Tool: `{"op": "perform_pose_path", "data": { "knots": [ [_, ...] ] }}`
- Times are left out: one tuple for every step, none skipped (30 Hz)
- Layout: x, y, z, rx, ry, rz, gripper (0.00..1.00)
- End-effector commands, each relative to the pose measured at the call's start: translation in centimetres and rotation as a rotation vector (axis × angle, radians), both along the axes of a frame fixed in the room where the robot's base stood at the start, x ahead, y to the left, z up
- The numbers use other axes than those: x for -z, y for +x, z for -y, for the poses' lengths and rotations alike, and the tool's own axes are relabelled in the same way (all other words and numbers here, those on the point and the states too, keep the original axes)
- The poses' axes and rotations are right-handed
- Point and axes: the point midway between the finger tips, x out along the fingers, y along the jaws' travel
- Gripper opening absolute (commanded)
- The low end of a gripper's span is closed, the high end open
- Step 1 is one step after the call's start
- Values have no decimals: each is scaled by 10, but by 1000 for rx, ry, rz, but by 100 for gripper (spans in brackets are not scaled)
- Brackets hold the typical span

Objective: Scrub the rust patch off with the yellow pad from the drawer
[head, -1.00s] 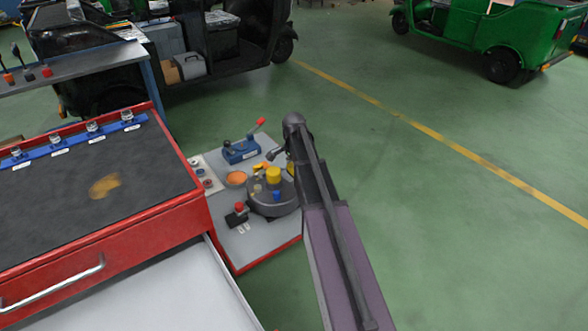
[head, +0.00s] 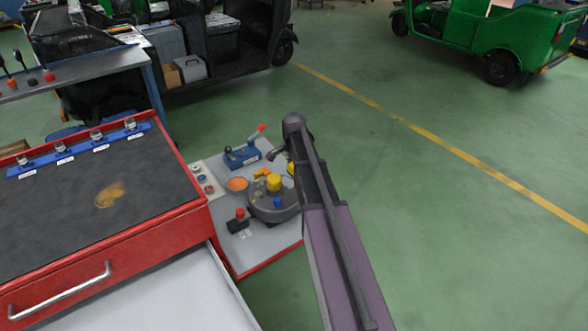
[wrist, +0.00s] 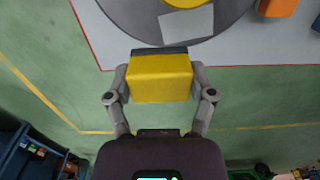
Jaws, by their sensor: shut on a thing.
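The yellow pad (wrist: 160,85), a block with a dark grey layer along its far edge, is held between the two fingers of my gripper (wrist: 160,80) in the wrist view. In the head view my arm hides most of the gripper, which is beside the round grey turntable (head: 262,213). The rust patch (head: 110,194), an orange-brown stain, lies on the dark top of the red cabinet (head: 150,240), well left of my gripper. The drawer (head: 165,300) below that top is pulled out; its visible part looks empty.
A blue strip (head: 80,149) with several small knobs runs along the cabinet's back edge. A blue lever device (head: 241,156) and a red-knobbed box (head: 238,222) stand on the grey side board. Green floor (head: 440,240) is open to the right.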

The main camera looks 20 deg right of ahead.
Motion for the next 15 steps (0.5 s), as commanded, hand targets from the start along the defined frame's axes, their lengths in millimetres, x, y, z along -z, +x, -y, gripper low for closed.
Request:
{"op": "perform_pose_path", "data": {
  "knots": [
    [-6,0,0,0,0,0,32],
    [-8,0,0,0,0,0,32],
    [-11,0,0,0,0,0,32],
    [-14,0,0,0,0,0,32],
    [-16,0,0,0,0,0,32],
    [-19,0,0,0,0,0,32],
    [-21,0,0,0,0,0,32],
    [-22,0,0,0,0,0,32],
    [-24,0,0,0,0,0,32],
    [-25,0,0,0,0,0,32],
    [-26,0,0,0,0,0,32],
    [-27,0,0,0,0,0,32],
    [-27,0,0,0,0,0,32],
    [-27,0,0,0,0,0,32],
    [-27,0,0,0,0,0,32]
  ]
}}
